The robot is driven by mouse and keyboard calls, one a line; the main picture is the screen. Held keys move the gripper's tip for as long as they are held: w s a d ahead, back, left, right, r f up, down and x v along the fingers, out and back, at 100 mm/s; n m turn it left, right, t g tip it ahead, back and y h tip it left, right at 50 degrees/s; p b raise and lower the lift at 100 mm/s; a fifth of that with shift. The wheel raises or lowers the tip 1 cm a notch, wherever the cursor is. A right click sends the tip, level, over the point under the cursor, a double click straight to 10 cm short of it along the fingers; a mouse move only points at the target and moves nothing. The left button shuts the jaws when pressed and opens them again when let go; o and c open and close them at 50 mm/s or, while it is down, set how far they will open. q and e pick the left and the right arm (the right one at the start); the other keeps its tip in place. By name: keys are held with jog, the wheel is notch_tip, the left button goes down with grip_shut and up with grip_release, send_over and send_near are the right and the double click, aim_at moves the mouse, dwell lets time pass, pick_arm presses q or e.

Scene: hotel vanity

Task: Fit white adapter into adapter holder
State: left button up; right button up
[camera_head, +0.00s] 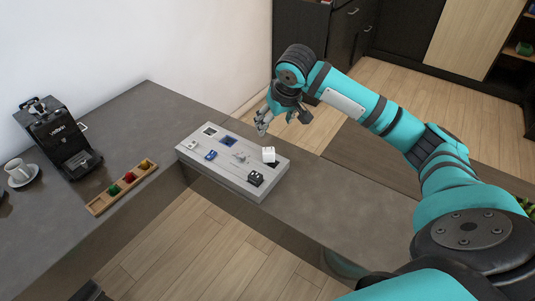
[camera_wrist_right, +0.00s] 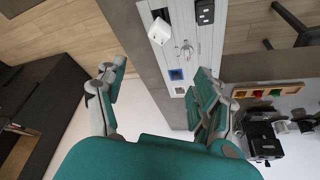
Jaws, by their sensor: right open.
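The white adapter (camera_head: 268,154) is a small white cube near the right end of the grey adapter holder (camera_head: 190,150), a long block on the counter. In the right wrist view the white adapter (camera_wrist_right: 160,31) looks tilted, beside or partly over a dark recess (camera_wrist_right: 160,14); how deep it sits is unclear. A black adapter (camera_head: 255,178), a blue one (camera_head: 210,155) and a grey-white one (camera_head: 240,157) are also on the holder. My right gripper (camera_head: 284,120) is open and empty, above and behind the holder, apart from the white adapter. My left gripper is out of view.
A wooden tray (camera_head: 97,207) with coloured capsules, a black coffee machine (camera_head: 58,140) and a white cup on a saucer (camera_head: 20,174) stand to the left. The counter right of the holder is clear. A white wall (camera_head: 180,45) rises behind.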

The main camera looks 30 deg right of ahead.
send_over(267, 149)
jog(key=s, duration=0.2)
notch_tip(267, 149, down, 9)
jog(key=shift+s+x, duration=0.2)
jog(key=shift+x, duration=2.8)
jog(key=shift+a, duration=0.15)
grip_shut()
